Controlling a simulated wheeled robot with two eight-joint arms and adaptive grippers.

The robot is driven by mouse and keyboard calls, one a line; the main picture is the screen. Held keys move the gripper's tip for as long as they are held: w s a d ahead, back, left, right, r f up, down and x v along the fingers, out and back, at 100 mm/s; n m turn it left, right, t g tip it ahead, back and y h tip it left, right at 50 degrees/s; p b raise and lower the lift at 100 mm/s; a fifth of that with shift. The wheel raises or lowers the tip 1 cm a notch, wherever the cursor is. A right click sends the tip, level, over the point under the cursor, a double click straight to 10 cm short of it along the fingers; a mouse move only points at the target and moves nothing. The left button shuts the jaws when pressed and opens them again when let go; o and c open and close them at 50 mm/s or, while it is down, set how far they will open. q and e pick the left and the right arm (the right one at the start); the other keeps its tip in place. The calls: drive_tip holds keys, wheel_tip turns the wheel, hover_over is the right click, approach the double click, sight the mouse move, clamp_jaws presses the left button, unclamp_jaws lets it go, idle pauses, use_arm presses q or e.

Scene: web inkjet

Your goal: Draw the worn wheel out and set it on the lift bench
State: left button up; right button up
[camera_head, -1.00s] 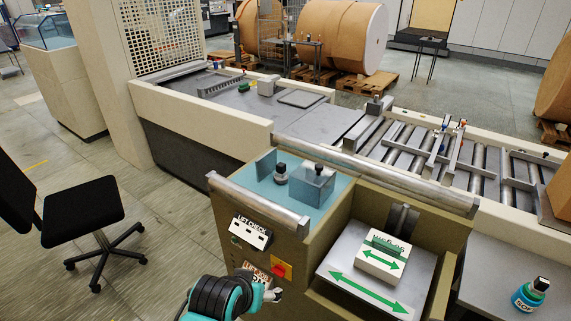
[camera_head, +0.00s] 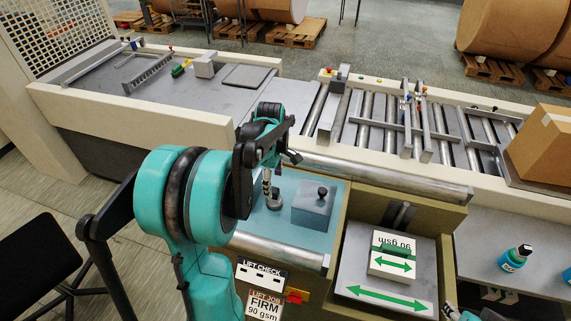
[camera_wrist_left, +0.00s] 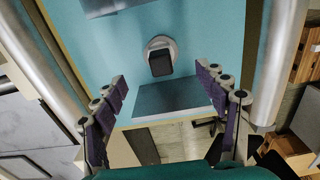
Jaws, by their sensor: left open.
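The bench (camera_head: 262,222) has a teal top and a LIFT CHECK label on its front. On its top stand a dark-knobbed post on a grey round base (camera_head: 275,203) and a blue-grey block with a black knob (camera_head: 312,208). I cannot tell which part is the worn wheel. My left gripper (camera_head: 280,166) hangs above the bench top near the post. In the left wrist view its fingers (camera_wrist_left: 168,95) are spread apart and empty, with a grey round fitting (camera_wrist_left: 160,58) beyond them. A teal and dark piece of my right arm shows at the bottom edge; its jaws are unclear.
A silver bar (camera_head: 285,248) runs along the bench's front edge. A 90 gsm pad (camera_head: 392,268) lies on the grey tray at right. A teal bottle (camera_head: 515,258) stands further right. The roller conveyor (camera_head: 375,120) and a cardboard box (camera_head: 545,145) lie behind.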

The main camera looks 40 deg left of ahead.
sight(274, 196)
use_arm(q)
drive_tip(key=shift+d+f, duration=0.1)
drive_tip(key=shift+f, duration=0.35)
wheel_tip(274, 196, down, 7)
drive_tip(key=shift+s+r+b, duration=0.1)
drive_tip(key=shift+r+b, duration=0.05)
drive_tip(key=shift+b, duration=0.55)
drive_tip(key=c, duration=1.3)
